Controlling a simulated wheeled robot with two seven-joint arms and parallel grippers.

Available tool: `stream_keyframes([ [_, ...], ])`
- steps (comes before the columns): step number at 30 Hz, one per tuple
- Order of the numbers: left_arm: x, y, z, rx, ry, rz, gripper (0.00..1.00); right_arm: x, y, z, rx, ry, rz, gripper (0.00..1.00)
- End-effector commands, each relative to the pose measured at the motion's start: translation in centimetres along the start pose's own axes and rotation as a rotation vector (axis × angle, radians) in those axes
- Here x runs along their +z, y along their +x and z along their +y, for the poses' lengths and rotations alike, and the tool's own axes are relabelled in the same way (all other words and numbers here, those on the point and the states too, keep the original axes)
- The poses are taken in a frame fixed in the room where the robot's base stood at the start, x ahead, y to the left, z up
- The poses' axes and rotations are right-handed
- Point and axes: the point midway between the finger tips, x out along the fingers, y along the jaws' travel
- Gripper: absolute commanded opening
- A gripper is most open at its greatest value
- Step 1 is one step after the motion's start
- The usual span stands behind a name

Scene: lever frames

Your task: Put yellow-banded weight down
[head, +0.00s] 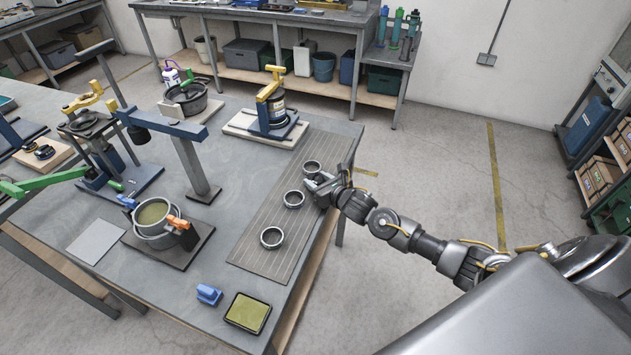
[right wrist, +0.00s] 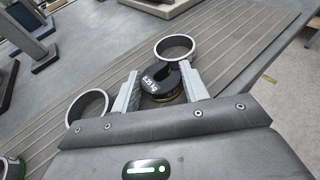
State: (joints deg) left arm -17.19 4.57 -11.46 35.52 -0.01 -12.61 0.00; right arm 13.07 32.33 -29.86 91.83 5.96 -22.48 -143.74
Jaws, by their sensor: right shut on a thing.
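The yellow-banded weight (right wrist: 160,84) is a small black disc with white lettering and a thin yellow band low on its side. It is between the two grey fingers of my right gripper (right wrist: 158,92), which is shut on it. In the head view my right gripper (head: 318,184) is over the right edge of the grooved grey mat (head: 255,240), beside the far ring (head: 312,167) and the middle ring (head: 294,199). I cannot tell whether the weight touches the mat. My left gripper is not in view.
Left are a pot (head: 155,222) on a dark base and a lever frame (head: 95,150). A green pad (head: 247,312) and blue block (head: 209,295) lie in front.

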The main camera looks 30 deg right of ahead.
Motion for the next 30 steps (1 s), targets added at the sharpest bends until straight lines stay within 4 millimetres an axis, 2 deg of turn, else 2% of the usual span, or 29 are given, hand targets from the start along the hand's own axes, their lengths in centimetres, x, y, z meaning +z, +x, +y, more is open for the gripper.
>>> stream_keyframes([
  [8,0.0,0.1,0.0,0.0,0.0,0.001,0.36,0.9,-0.2,0.0,0.0,-0.001,-0.003,0.1],
  [13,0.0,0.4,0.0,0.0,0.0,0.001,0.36,3.3,-1.0,-0.1,0.0,-0.002,-0.006,0.1],
  [16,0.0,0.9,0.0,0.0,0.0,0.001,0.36,4.3,-2.7,1.0,0.004,-0.002,-0.005,0.1],
  [22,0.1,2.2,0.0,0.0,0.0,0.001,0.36,7.6,-7.0,3.3,0.005,-0.003,-0.006,0.1],
  [30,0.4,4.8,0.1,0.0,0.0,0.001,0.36,8.2,-12.1,6.7,0.003,0.005,-0.004,0.1],
])
